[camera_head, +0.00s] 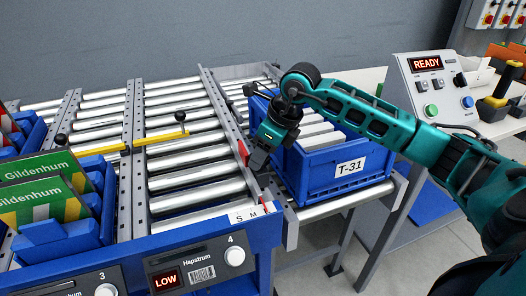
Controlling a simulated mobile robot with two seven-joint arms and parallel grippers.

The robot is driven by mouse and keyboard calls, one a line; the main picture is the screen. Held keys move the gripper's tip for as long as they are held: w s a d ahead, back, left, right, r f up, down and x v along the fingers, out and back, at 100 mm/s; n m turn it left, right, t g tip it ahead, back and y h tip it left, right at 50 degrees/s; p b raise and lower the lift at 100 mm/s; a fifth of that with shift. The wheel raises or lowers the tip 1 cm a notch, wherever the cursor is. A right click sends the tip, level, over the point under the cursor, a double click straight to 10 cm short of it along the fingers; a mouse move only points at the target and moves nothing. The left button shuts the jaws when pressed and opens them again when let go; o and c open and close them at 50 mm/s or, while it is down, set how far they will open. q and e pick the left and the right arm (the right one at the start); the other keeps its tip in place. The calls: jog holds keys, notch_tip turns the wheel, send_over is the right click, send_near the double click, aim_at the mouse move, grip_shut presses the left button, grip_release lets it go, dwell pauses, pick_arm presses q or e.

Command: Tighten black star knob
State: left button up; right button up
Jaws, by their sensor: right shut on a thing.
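My right gripper (258,160) reaches down from the right on its teal arm to the front part of the grey guide rail (222,115), beside the blue crate. Its dark fingers are shut at the rail, where the black star knob is. The knob is hidden by the fingers, so its shape and turn cannot be made out. A red pointer (264,205) stands near the rail's front end, by a white size scale (247,214) marked S and M. My left gripper is not in view.
A blue crate (318,180) labelled T-31 stands on rollers right of the rail, close to my gripper. Green Gildenhum boxes (45,205) fill the left bins. A control box (435,85) reads READY. Bare rollers (180,165) lie left of the rail.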

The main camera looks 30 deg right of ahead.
jog(key=o, duration=1)
jog(key=shift+o, duration=0.2)
pick_arm(q)
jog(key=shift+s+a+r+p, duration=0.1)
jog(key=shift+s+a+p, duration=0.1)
jog(key=shift+p, duration=0.3)
pick_arm(e)
jog(key=v, duration=1.3)
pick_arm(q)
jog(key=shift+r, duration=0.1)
pick_arm(e)
jog(key=shift+f, duration=0.1)
